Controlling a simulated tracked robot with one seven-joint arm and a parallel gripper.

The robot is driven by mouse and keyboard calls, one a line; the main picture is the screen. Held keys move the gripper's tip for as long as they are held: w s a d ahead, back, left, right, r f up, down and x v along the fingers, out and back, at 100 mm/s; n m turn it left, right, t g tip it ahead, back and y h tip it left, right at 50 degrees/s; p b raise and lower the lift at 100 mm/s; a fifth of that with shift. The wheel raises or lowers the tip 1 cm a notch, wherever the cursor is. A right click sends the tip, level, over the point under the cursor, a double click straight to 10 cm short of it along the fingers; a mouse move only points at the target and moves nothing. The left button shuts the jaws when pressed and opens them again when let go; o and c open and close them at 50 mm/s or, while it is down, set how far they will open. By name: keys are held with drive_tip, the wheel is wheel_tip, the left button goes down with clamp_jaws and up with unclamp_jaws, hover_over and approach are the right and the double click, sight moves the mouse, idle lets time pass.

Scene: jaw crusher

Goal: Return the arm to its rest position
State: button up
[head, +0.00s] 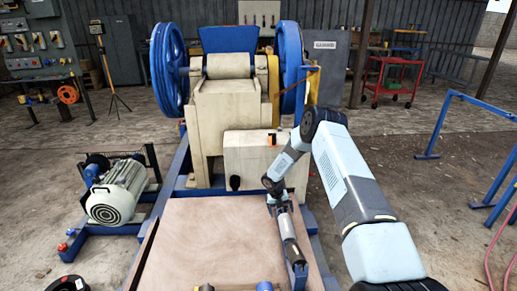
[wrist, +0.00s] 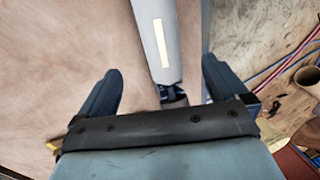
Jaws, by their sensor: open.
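My arm rises from the lower right of the head view, bends at a dark elbow joint and reaches down over the wooden platform (head: 215,222). My gripper (wrist: 160,65) is open in the wrist view, its two dark fingers apart at left and right. A pale grey rounded part with a light strip shows beyond and between the fingers. I cannot tell whether the fingers touch it, and neither finger is closed on it. In the head view the gripper end is low near the platform's right side, and its fingers are not clear there.
The jaw crusher (head: 225,110) with blue flywheels (head: 168,70) stands behind the platform. An electric motor (head: 117,195) sits at left, and a blue rail (head: 450,130) stands at right. Several small items lie at the platform's front edge.

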drive_tip(key=s+d+r+m+t, duration=0.1)
drive_tip(key=s+d+r+m, duration=0.35)
drive_tip(key=r, duration=1.45)
drive_tip(key=s+a+r+m+t, duration=0.1)
drive_tip(key=r+m, duration=0.7)
drive_tip(key=r, duration=1.2)
drive_tip(key=s+d+r+m+t, duration=0.1)
drive_tip(key=s+r+m, duration=0.8)
drive_tip(key=s+r, duration=0.65)
drive_tip(key=s+r+m+t+y, duration=0.1)
drive_tip(key=s+r+m, duration=0.2)
drive_tip(key=s, duration=0.6)
drive_tip(key=s+r+m+y, duration=0.1)
drive_tip(key=s+r+m, duration=0.2)
drive_tip(key=s+m, duration=0.3)
drive_tip(key=s+r+m+t, duration=0.1)
drive_tip(key=s+r+m, duration=0.2)
drive_tip(key=s, duration=1)
drive_tip(key=shift+s+m+t+y, duration=0.15)
drive_tip(key=shift+m+t+y, duration=0.2)
drive_tip(key=shift+m, duration=0.9)
